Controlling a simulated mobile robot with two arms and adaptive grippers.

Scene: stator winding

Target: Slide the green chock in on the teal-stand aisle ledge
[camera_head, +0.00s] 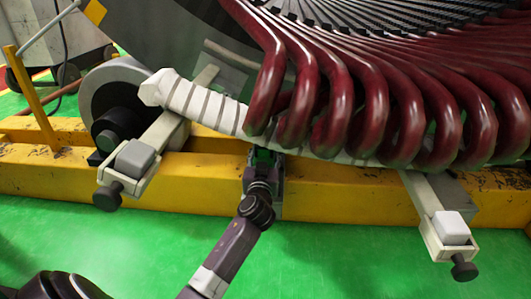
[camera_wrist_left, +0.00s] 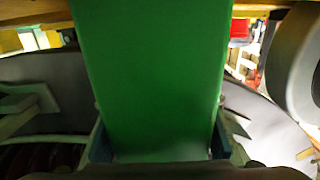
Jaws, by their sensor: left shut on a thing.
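The green chock (camera_wrist_left: 150,75) fills the middle of the left wrist view, between the two fingers of my left gripper (camera_wrist_left: 160,148). In the head view my left gripper (camera_head: 263,168) is shut on the chock, and only a small part of the green chock (camera_head: 263,156) shows. The gripper is in front of the yellow beam, just below the white-wrapped ring and the dark red coils. I cannot make out a teal stand or its ledge, and cannot tell whether the chock touches anything beyond the fingers. My right gripper is not in view.
Dark red winding coils (camera_head: 370,100) overhang from the upper right. A white-wrapped ring (camera_head: 200,103) runs below them. Pale brackets with light blocks stick out at left (camera_head: 135,158) and right (camera_head: 452,228). A yellow beam (camera_head: 350,190) crosses behind. The green floor in front is open.

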